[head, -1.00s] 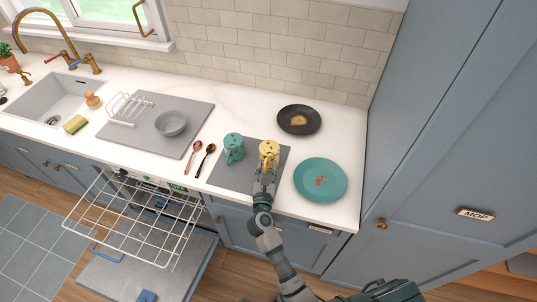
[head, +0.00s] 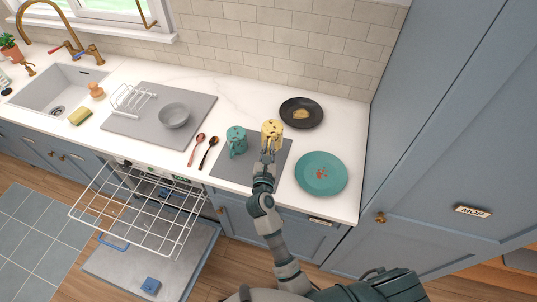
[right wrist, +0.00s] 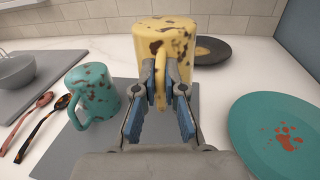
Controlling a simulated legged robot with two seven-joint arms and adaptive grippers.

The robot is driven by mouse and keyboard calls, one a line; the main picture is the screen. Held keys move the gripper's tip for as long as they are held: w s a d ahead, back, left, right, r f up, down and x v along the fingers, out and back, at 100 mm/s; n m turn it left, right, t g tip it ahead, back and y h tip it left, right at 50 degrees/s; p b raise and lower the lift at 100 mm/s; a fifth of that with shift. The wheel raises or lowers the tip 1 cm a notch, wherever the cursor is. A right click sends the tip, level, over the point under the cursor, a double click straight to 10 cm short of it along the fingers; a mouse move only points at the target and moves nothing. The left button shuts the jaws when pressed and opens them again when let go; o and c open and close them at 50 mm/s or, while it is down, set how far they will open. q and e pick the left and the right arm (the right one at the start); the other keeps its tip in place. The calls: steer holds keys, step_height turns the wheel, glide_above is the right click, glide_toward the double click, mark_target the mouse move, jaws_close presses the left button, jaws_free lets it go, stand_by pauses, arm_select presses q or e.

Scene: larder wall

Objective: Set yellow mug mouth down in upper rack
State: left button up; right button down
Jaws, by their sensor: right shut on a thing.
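The yellow mug (head: 272,131), with brown stains, is held by my right gripper (head: 267,152) above the far part of the grey mat (head: 225,175). In the right wrist view, the fingers (right wrist: 167,95) are shut on the handle of the mug (right wrist: 178,40), which points toward me. The mug's top face looks closed and stained, so it seems mouth down. The upper rack (head: 135,210) is a white wire rack pulled out of the open dishwasher at lower left; it looks empty. My left gripper is not in view.
A stained teal mug (head: 236,139) stands left of the yellow one. A teal plate (head: 320,174) is at right, a dark plate (head: 301,112) behind. Two spoons (head: 202,152) and a grey board (head: 140,127) with a bowl (head: 174,115) lie left. The dishwasher door (head: 150,270) is down.

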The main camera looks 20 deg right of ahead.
step_height(320, 180, up, 11)
steer(key=p, duration=0.8)
steer(key=shift+f, duration=0.3)
